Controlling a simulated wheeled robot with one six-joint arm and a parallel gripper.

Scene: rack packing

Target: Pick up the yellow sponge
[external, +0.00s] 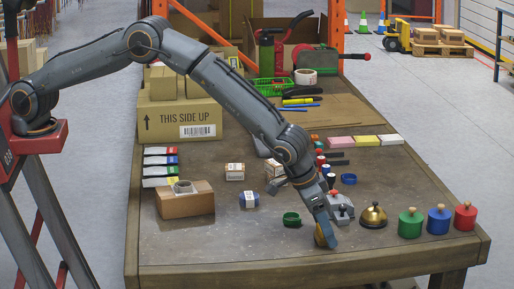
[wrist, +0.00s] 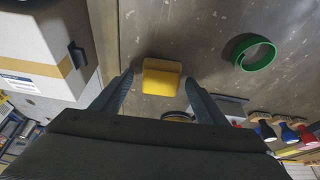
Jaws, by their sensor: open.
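The yellow sponge (wrist: 161,77) is a small block on the worktable, in the middle of the wrist view. My gripper (wrist: 159,80) is open, with one dark finger on either side of the sponge. Whether the fingers touch it is not clear. In the external view my gripper (external: 326,240) is low over the front of the table, and part of the sponge (external: 319,236) shows at its left side. The rest of the sponge is hidden by the finger.
A green ring (external: 292,219) lies just left of my gripper. A grey switch-like box (external: 341,203) and a brass bell (external: 373,215) are close on the right. Green, blue and red knobbed weights stand beyond the bell. A cardboard box (external: 185,206) is farther left.

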